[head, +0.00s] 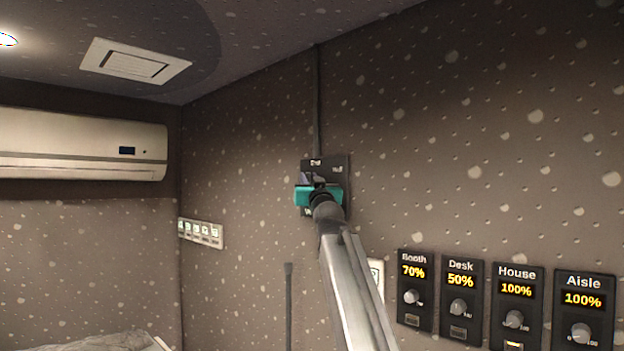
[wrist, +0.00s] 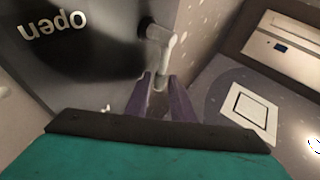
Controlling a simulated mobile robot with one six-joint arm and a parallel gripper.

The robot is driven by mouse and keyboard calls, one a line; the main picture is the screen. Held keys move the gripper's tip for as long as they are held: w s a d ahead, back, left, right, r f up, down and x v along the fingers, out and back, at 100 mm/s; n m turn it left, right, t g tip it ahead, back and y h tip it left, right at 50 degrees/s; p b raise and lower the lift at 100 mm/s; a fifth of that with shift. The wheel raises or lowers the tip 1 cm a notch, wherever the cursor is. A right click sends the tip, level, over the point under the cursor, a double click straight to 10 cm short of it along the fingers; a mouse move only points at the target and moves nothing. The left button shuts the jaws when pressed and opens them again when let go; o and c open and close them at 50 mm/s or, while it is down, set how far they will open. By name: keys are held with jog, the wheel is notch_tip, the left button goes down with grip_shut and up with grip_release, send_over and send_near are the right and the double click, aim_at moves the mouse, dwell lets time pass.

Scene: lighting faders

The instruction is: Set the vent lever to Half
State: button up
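The vent lever's dark plate (head: 340,171) is on the wall in the head view, mostly behind my gripper (head: 318,183). Its small labels are too blurred to read surely. In the wrist view the plate (wrist: 75,65) fills the upper left, with the word Open upside down. The pale lever (wrist: 165,45) sticks out from the plate's right part. My gripper's purple fingers (wrist: 161,82) are a little apart, with the lever's lower end between their tips. I cannot tell whether they touch it. The lever is hidden in the head view.
Dimmer panels Booth (head: 415,290), Desk (head: 462,300), House (head: 515,305) and Aisle (head: 583,310) are at lower right. A pale switch strip (head: 201,233) is on the wall at left. An air conditioner (head: 80,145) hangs at far left. A dark conduit (head: 317,100) runs up above the plate.

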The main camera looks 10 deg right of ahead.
jog(key=shift+c, duration=0.5)
grip_shut()
jog(key=shift+d, duration=0.2)
jog(key=shift+a, duration=0.15)
